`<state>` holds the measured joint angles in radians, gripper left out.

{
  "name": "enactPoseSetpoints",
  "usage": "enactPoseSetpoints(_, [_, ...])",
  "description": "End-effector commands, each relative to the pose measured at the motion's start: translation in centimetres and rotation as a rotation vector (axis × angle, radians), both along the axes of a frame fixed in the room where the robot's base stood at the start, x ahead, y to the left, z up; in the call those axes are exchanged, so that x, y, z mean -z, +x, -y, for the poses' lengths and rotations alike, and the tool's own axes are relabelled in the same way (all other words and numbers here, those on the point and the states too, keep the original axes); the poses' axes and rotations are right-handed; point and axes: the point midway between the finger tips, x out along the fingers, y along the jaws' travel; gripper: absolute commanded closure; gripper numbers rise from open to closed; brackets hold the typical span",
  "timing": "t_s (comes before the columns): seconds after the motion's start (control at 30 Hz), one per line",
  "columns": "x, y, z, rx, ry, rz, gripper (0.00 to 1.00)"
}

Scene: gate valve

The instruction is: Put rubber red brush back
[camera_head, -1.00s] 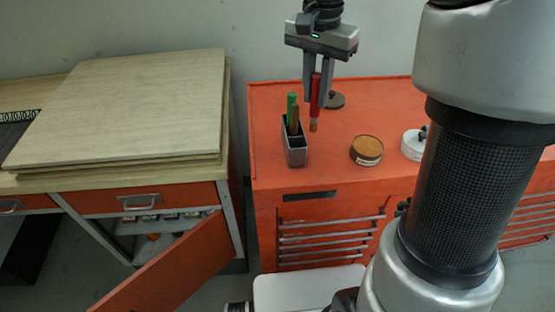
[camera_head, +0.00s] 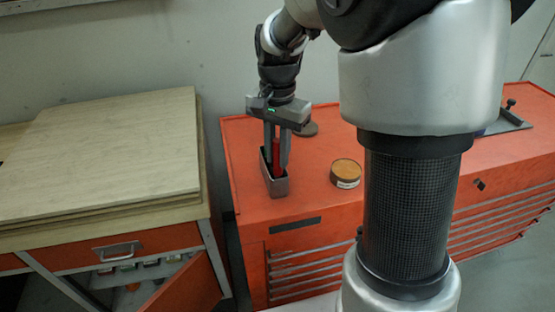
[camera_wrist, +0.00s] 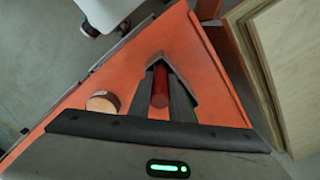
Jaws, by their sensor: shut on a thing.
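The red brush (camera_head: 277,152) is upright between the fingers of my gripper (camera_head: 277,160), which is shut on it. My gripper points down at the grey metal holder (camera_head: 277,188) on the orange cabinet. The brush's lower end is hidden at the holder's front wall, so it appears to be inside or right at the opening; I cannot tell how deep. The green and brown brushes in the holder are mostly hidden by my gripper.
A round tin with an orange-brown top (camera_head: 346,172) stands right of the holder. A dark round disc (camera_head: 308,129) lies behind it. Wooden boards (camera_head: 100,150) lie on the bench at left. The orange cabinet top (camera_head: 239,150) is clear left of the holder.

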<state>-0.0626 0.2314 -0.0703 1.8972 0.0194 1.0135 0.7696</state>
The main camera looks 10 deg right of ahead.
Motion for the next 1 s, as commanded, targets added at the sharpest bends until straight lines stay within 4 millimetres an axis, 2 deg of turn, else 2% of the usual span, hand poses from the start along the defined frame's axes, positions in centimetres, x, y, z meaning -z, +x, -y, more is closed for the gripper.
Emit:
enactPoseSetpoints(0.03, [1.0,-0.1,0.0,0.0,0.0,-0.004,1.0])
enactPoseSetpoints(0.1, [1.7,-0.1,0.0,0.0,0.0,-0.003,1.0])
enactPoseSetpoints(0.47, [2.2,0.0,0.0,0.0,0.0,0.0,1.0])
enactPoseSetpoints(0.5, [2.1,0.0,0.0,0.0,0.0,0.0,0.79])
enactPoseSetpoints(0.6, [2.1,0.0,0.0,0.0,0.0,0.0,0.64])
enactPoseSetpoints(0.87, [2.0,0.0,0.0,0.0,0.0,0.0,0.64])
enactPoseSetpoints(1.0, [1.2,0.0,0.0,-0.001,0.0,0.001,0.64])
